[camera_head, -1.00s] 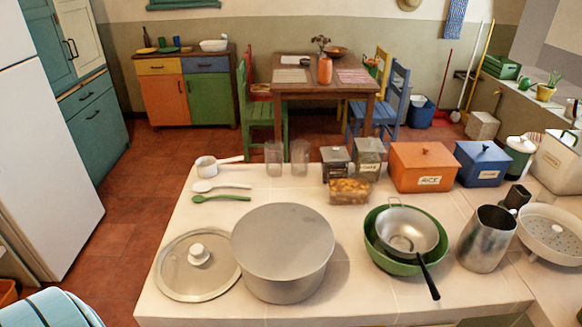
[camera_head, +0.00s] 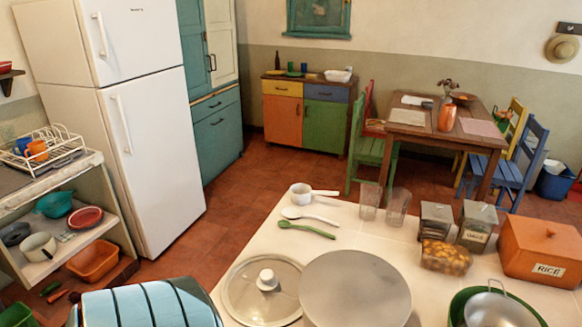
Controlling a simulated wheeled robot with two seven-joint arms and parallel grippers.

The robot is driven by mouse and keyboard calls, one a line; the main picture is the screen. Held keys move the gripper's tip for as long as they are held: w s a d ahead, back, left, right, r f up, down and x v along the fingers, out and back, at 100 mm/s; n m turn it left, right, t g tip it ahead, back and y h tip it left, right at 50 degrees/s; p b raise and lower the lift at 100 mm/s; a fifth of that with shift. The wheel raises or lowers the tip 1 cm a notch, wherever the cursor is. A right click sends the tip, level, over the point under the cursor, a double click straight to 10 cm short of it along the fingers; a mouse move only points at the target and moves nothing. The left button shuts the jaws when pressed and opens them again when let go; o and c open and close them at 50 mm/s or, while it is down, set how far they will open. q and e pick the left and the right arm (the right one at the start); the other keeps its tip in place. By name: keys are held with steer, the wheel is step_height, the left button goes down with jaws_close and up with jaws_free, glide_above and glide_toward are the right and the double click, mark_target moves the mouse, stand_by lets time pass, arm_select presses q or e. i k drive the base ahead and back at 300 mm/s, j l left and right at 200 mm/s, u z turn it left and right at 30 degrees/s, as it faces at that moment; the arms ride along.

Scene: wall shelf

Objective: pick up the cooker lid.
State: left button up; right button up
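The cooker lid (camera_head: 240,300) is a round, see-through disc with a metal rim and a white knob on top. It lies flat at the front left of the cream counter (camera_head: 345,218). A large grey metal pot (camera_head: 355,290) stands close on its right, cut off by the lower picture edge. Whether the lid and pot touch is hard to tell. Neither of my grippers shows in the head view.
A white-handled pan (camera_head: 301,194), a white spoon (camera_head: 310,215) and a green spoon (camera_head: 308,229) lie behind the lid. A light-blue slatted thing (camera_head: 145,305) is left of the counter. Glasses, canisters and an orange RICE box (camera_head: 540,250) stand right.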

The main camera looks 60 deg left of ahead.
mark_target(261, 290)
steer(key=i+l, duration=0.15)
steer(key=i+u, duration=0.1)
steer(key=u, duration=2.05)
